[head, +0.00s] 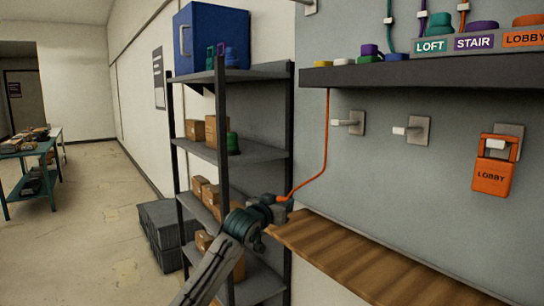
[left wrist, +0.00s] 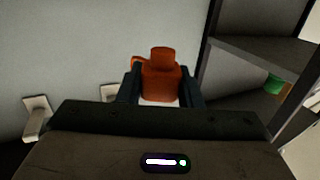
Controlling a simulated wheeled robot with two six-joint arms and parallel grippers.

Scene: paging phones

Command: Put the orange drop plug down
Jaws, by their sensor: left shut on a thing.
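My left gripper (head: 272,207) is shut on the orange drop plug (head: 283,199), beside the left end of the wooden ledge. The left wrist view shows the orange plug (left wrist: 161,80) between the two dark fingers of my left gripper (left wrist: 160,92). The plug's orange cord (head: 326,140) curves up to the dark wall shelf (head: 400,73). Most of the plug is hidden by the gripper in the head view. My right gripper is in neither view.
The wooden ledge (head: 350,258) runs along the wall, bare where seen. Wall hooks (head: 356,122) (head: 417,130) are empty; an orange LOBBY handset (head: 492,178) hangs farther right. A grey shelf rack (head: 258,154) with boxes stands behind the gripper.

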